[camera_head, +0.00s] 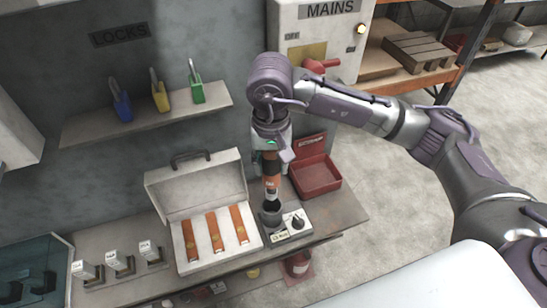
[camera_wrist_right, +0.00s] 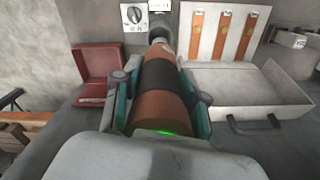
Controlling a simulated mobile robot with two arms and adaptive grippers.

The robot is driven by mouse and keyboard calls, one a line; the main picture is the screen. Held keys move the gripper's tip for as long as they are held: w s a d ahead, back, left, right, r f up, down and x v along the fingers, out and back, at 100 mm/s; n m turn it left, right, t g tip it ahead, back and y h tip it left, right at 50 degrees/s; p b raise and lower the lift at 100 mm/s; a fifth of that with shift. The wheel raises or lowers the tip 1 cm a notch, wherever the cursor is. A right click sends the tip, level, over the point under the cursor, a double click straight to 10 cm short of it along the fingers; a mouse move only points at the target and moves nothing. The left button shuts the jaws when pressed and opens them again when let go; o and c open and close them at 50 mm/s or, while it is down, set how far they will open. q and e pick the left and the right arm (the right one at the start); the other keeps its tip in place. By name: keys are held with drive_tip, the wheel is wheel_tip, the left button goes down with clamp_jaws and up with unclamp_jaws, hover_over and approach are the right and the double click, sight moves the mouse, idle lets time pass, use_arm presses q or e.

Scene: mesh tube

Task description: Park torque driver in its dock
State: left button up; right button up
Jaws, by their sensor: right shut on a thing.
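The torque driver (camera_wrist_right: 158,92) is an orange cylinder with a black band and a grey lower end. My right gripper (camera_wrist_right: 157,110) is shut around its body. In the head view the driver (camera_head: 270,178) hangs upright below my right gripper (camera_head: 270,150), nose down. Its lower end meets the dark round dock cup (camera_head: 270,213) on the bench; I cannot tell how deep it sits in it. In the wrist view the nose points at the dark cup (camera_wrist_right: 160,34). My left gripper is not in view.
A dial box (camera_head: 294,224) stands right beside the cup. An open white case (camera_head: 212,238) with orange-brown strips is left of it, and a red open-lidded bin (camera_head: 318,178) behind to the right. A shelf with padlocks (camera_head: 155,110) and a mains cabinet (camera_head: 318,35) are behind.

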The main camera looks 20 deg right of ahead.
sight(272, 188)
drive_tip(key=shift+f, duration=0.45)
wheel_tip(272, 188, down, 3)
drive_tip(key=shift+w+d+f+b, duration=0.1)
drive_tip(key=shift+w+b, duration=0.05)
drive_tip(key=shift+b, duration=0.5)
drive_tip(key=shift+f+b, duration=0.55)
drive_tip(key=shift+b, duration=0.35)
drive_tip(key=shift+b, duration=1)
drive_tip(key=shift+f+b, duration=2.25)
drive_tip(key=shift+b, duration=0.3)
idle(2.3)
